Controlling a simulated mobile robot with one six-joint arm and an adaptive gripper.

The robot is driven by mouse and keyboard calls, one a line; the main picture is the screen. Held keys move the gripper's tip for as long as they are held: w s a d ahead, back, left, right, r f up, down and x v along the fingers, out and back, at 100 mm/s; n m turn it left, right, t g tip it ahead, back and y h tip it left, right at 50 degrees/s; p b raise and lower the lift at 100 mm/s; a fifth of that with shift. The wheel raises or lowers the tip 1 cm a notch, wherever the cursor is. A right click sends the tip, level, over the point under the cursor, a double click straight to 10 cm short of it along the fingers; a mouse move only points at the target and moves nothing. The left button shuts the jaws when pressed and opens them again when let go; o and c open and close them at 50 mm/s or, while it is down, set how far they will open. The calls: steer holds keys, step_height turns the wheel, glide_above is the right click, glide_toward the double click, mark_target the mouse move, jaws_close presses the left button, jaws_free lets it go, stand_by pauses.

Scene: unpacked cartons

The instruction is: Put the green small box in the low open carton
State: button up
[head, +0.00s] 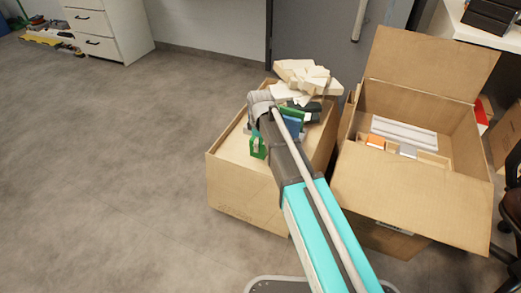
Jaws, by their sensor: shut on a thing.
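My gripper (268,125) is over the left brown carton (245,192), mostly hidden by my own arm. Green parts show on both sides of the arm, and the lower left green piece (258,148) looks like the green small box in the jaws. The arm covers much of this, so its outline is unclear. A blue item (293,125) shows just right of the arm. The left carton is the lower of the two, with white and cream blocks (308,78) heaped at its far end. I cannot tell how deep it is under the gripper.
A taller open carton (455,212) stands at the right, its back flap raised and front flap folded outward. Inside lie white ribbed packing (404,132) and an orange item (376,141). A white drawer cabinet (105,30) stands far left. The grey floor at left is clear.

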mark_target(261, 149)
steer(key=shift+w+f, duration=0.3)
steer(key=shift+f, duration=0.2)
steer(key=shift+f+b, duration=1.4)
steer(key=shift+b, duration=0.25)
steer(key=shift+f, duration=0.1)
steer(key=o, duration=1)
steer(key=shift+o, duration=0.2)
step_height(261, 149, up, 12)
steer(key=p, duration=1.2)
